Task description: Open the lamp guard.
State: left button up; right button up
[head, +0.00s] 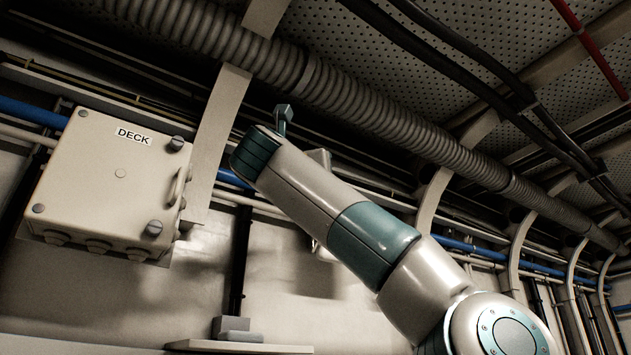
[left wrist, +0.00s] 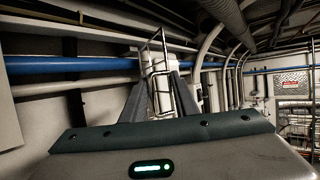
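The lamp guard (left wrist: 160,52) is a thin wire cage in the left wrist view, in front of a pale lamp body (left wrist: 187,46) on the wall. My left gripper (left wrist: 160,82) has its two dark fingers apart. The guard's wires show between and just beyond them; I cannot tell whether a finger touches the wires. In the head view one arm of mine reaches up from the lower right. It appears to be the left arm, with a teal finger (head: 283,117) at its end. This arm mostly hides the lamp area there. My right gripper is not in view.
A pale box marked DECK (head: 110,185) hangs on the wall at left. A ribbed duct (head: 365,105) runs overhead. A blue pipe (left wrist: 70,66) runs along the wall behind the lamp. Curved wall ribs (head: 515,255) recede to the right. A small ledge (head: 240,347) is below.

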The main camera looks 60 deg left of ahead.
pick_arm(q)
jog(key=shift+s, duration=0.2)
jog(key=b+v, duration=0.4)
jog(key=v, duration=1.3)
jog(key=shift+d+b, duration=0.15)
jog(key=shift+b, duration=0.15)
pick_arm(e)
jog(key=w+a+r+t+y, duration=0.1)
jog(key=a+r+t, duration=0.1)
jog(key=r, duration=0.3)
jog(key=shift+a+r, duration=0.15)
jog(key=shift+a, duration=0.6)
pick_arm(q)
jog(key=shift+w+f, duration=0.1)
jog(key=shift+f, duration=0.05)
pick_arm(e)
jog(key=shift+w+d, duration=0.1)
